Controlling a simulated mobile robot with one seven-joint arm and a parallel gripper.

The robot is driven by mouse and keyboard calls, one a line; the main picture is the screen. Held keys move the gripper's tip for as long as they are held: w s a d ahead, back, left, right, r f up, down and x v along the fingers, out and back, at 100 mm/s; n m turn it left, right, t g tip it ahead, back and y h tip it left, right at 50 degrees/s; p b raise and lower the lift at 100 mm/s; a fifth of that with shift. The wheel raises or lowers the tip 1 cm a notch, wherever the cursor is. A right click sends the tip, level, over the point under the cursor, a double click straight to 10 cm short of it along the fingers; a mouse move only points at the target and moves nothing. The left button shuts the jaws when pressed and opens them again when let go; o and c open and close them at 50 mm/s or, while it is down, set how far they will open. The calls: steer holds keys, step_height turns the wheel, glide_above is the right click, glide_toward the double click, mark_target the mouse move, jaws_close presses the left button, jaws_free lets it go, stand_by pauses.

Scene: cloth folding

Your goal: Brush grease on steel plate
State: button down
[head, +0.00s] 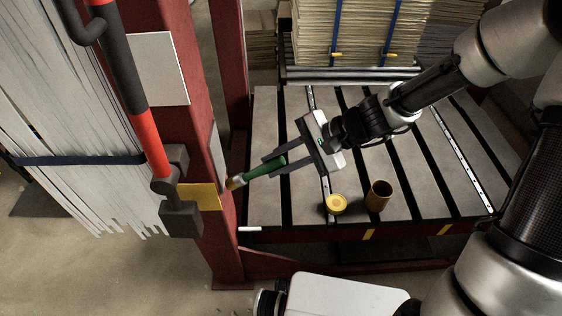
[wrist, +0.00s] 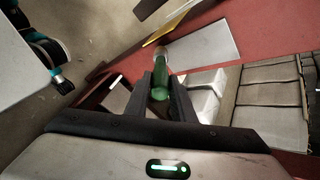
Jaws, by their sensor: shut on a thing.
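My gripper (head: 274,165) is shut on the green handle of a brush (head: 265,168). The brush points left, its bristle end close to the red post beside a yellow patch. I cannot tell whether it touches. The brush also shows between the fingers in the wrist view (wrist: 160,86). A grey steel plate (head: 217,152) is on the side of the red post, seen edge-on; it seems to be the grey panel beyond the brush in the wrist view (wrist: 208,42). A round yellow tin (head: 335,204) and an open brown cup (head: 379,195) stand on the slatted table.
The red post (head: 205,235) rises left of the slatted table (head: 420,190). A larger pale plate (head: 158,68) is on its front face. A red and black bar (head: 148,135) and hanging white strips (head: 70,120) are at the left. Strapped stacks (head: 355,30) stand behind the table.

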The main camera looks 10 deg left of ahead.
steer(key=shift+s+a, duration=0.15)
steer(key=shift+a, duration=0.4)
stand_by(0.4)
